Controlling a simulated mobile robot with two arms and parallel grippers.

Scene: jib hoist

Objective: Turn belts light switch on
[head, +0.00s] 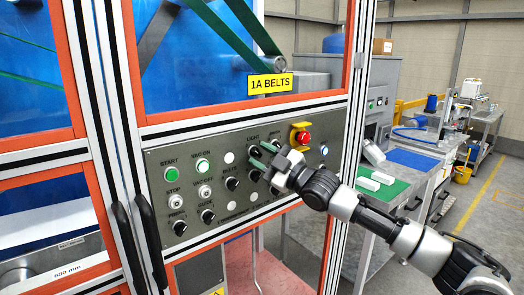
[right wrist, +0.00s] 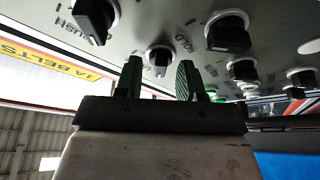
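The grey control panel (head: 160,158) sits under a yellow "1A BELTS" sign (head: 270,83). A black knob (head: 254,151) sits under the "LIGHT" label in its upper row, close to my fingers; its setting cannot be told. My right gripper (head: 262,157) is at the panel, its green fingers apart. In the right wrist view, a small black knob (right wrist: 158,60) shows between the spread fingertips, with a gap on either side. Its upside-down label is too unclear to read. My left gripper is out of view.
A red emergency button (head: 303,138) on a yellow mount is right of my gripper. Other knobs (head: 231,183) and a green START button (head: 172,175) are to the left. Black door handles (head: 152,240) stand out at lower left. A workbench (head: 390,205) is behind my right arm.

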